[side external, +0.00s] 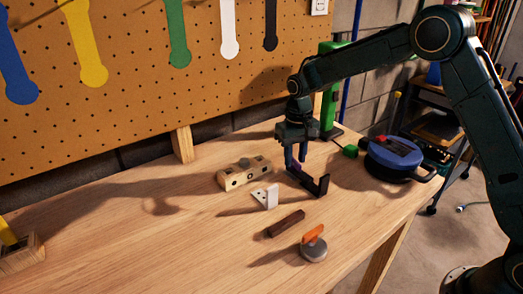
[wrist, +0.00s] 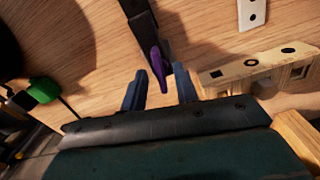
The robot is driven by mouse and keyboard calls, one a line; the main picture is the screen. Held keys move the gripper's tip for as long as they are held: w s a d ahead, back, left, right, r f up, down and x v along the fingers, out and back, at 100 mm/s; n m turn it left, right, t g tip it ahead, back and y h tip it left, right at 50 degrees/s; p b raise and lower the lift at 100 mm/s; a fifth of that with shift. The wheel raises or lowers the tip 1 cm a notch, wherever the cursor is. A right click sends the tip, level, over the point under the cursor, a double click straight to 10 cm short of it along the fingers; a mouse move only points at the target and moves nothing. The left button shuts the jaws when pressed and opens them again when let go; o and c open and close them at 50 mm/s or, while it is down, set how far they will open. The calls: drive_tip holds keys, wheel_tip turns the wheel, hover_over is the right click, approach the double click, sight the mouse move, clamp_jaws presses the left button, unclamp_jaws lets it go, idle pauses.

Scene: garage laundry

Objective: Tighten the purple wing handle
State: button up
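The purple wing handle (wrist: 158,68) shows in the wrist view beside a black L-shaped bracket (wrist: 141,22). In the side view the bracket (side external: 322,186) stands on the bench, and a little purple (side external: 296,171) shows at the fingertips. My gripper (side external: 295,164) points down over the handle. In the wrist view its two fingers (wrist: 160,85) are apart, with the handle's near end between them. A gap shows on both sides of the handle, so the fingers do not appear to press on it. The handle's mount is partly hidden.
A wooden block with holes (side external: 236,179), a white angle bracket (side external: 270,197) and a dark brown bar (side external: 286,223) lie nearby. An orange handle (side external: 313,234) sits on a grey disc. A blue round device (side external: 383,158) stands right. The bench's left half is mostly clear.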

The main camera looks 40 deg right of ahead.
drive_tip(key=shift+f, duration=0.15)
clamp_jaws()
drive_tip(key=shift+m, duration=0.3)
drive_tip(key=m, duration=0.6)
drive_tip(key=shift+m, duration=0.3)
drive_tip(key=m, duration=0.3)
drive_tip(key=shift+m, duration=0.3)
drive_tip(key=shift+w+r+m, duration=0.1)
drive_tip(key=shift+r+m, duration=0.1)
drive_tip(key=shift+m, duration=1.8)
